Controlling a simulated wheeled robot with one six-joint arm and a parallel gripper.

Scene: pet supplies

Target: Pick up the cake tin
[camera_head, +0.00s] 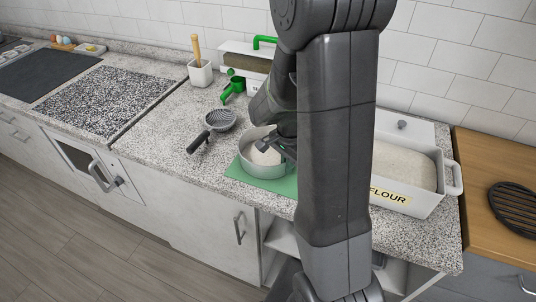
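The cake tin (248,168) is a round, pale grey pan on a green mat (285,187) near the counter's front edge. It holds a pale, rounded mass (263,155) that looks like dough. My gripper (275,146) is at the tin's upper right part, over its opening and close to the rim. My arm hides the right side of the tin and much of the gripper. I cannot tell whether the fingers touch the rim or how far apart they are.
A strainer with a dark handle (211,131) lies left of the tin. Behind stand a green scoop (234,86), a white pot with a wooden tool (200,75) and a white box (233,48). A white flour bin (427,204) stands at right. The counter at front left is clear.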

